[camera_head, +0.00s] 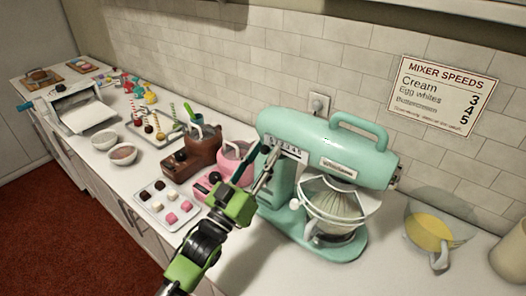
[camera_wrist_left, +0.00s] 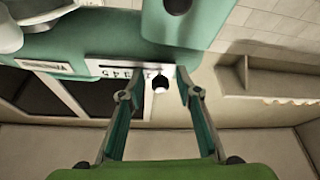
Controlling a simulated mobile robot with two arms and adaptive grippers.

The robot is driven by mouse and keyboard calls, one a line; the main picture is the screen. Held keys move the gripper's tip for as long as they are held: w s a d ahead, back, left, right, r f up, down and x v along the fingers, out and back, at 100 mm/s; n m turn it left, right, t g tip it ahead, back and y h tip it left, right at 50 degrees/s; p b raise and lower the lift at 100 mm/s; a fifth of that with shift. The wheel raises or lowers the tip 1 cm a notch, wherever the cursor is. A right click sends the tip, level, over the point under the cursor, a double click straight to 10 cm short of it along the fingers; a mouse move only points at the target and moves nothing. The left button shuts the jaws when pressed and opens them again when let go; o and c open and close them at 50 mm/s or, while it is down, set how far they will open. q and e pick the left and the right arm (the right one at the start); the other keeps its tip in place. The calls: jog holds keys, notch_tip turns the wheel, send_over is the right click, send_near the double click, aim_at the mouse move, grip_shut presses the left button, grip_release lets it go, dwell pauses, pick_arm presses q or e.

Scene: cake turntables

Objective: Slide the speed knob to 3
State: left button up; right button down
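The mint-green stand mixer (camera_head: 325,138) stands on the counter with its whisk (camera_head: 335,205) over the bowl. On its side is a pale speed plate (camera_head: 288,149) with small marks. In the left wrist view the speed plate (camera_wrist_left: 113,73) shows upside down, and the speed knob (camera_wrist_left: 160,83), dark with a bright end, sits toward its right end. The knob's exact number is unreadable. My left gripper (camera_head: 268,160) is at the plate. In the left wrist view the left gripper (camera_wrist_left: 158,82) is open, its fingers on either side of the knob, with visible gaps.
A wall sign (camera_head: 437,94) lists cream 3, egg whites 4, and 5 below. A pink machine (camera_head: 232,165) and a brown machine (camera_head: 197,155) stand left of the mixer. A yellow-filled jug (camera_head: 430,232) stands right. A sweets tray (camera_head: 170,205) lies at front left.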

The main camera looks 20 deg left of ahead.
pick_arm(q)
jog(key=shift+s, duration=0.1)
grip_shut()
jog(key=shift+s+d, duration=0.2)
jog(key=shift+d, duration=0.45)
pick_arm(e)
jog(key=shift+s+d+r, duration=0.1)
jog(key=shift+s+d, duration=0.15)
jog(key=shift+s, duration=0.2)
pick_arm(q)
grip_release()
jog(key=shift+a, duration=0.1)
pick_arm(e)
jog(key=shift+a, duration=0.15)
pick_arm(q)
jog(key=v, duration=1.2)
